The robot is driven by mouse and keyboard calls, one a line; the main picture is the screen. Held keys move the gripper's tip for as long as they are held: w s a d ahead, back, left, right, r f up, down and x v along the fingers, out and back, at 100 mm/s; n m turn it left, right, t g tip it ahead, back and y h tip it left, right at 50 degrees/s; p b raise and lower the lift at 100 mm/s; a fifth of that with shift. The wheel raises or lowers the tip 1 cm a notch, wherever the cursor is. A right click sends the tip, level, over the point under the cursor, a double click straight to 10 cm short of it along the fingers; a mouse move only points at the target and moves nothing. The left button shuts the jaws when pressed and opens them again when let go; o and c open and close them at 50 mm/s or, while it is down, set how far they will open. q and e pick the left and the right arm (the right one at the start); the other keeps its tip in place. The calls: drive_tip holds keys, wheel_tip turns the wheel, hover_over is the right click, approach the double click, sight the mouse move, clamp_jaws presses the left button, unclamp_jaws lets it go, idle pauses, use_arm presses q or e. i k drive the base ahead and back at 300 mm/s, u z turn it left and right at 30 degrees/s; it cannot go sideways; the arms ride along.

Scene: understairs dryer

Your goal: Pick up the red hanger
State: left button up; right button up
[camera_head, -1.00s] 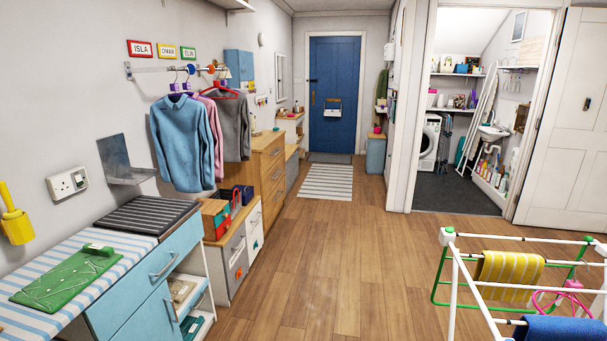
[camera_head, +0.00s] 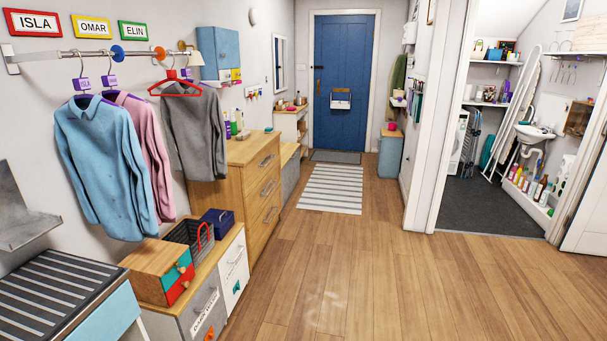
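The red hanger (camera_head: 175,88) hangs from the wall rail (camera_head: 135,52), towards its right end and in front of the grey garment. It looks empty, with its hook up at the rail. To its left on the rail hang a blue shirt (camera_head: 100,165) and a pink shirt (camera_head: 149,158) on hangers with purple tags. A grey top (camera_head: 197,135) hangs just behind and to the right of the red hanger. Neither of my grippers shows in this view.
Below the clothes stand low drawers (camera_head: 190,322) bearing a wooden box (camera_head: 153,262), a dark basket and a navy box (camera_head: 217,222). A wooden dresser (camera_head: 255,180) stands beyond. A ribbed blue cabinet (camera_head: 95,318) is at front left. The wooden floor (camera_head: 370,270) is clear.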

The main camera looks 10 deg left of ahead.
sight(172, 74)
drive_tip(key=i, duration=2.35)
drive_tip(key=u, duration=2.55)
